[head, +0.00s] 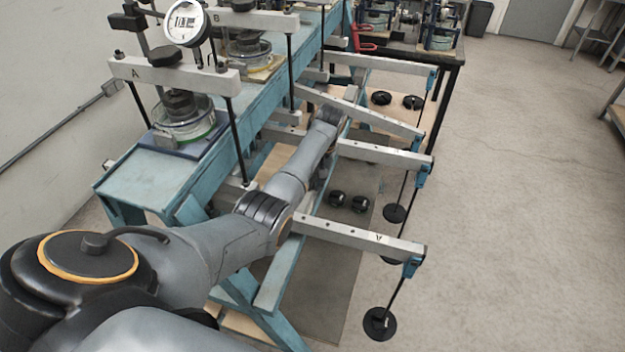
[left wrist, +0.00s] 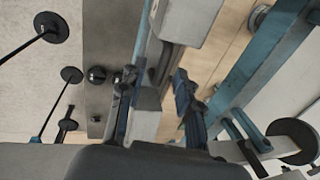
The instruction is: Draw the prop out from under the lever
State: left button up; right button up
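In the head view my left arm reaches over the lower frame, and its gripper (head: 328,118) is among the lever beams, small and partly hidden. In the left wrist view the two dark fingers of that gripper (left wrist: 160,100) stand apart. A pale grey upright piece (left wrist: 147,118) shows between them, close to the left finger; I cannot tell whether it is the prop or whether it is touched. A slanting lever (head: 385,118) passes by the gripper. The near lever (head: 350,235) is marked A, and another lever (head: 385,154) lies between them. My right gripper is not in view.
Round black weights hang from the lever ends, one (head: 379,323) at the front. Loose black weights (head: 348,201) lie below the beams. The blue bench (head: 155,180) carries dial and cell fixtures. Open floor (head: 510,200) lies to the right.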

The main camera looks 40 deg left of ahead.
pick_arm(q)
jog(key=shift+s+r, duration=0.1)
notch_tip(320, 180, up, 12)
jog(key=d, duration=0.2)
jog(key=shift+w+f, duration=0.2)
jog(key=shift+w, duration=0.25)
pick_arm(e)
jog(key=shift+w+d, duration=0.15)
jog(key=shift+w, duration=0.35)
pick_arm(q)
jog(key=shift+d, duration=0.1)
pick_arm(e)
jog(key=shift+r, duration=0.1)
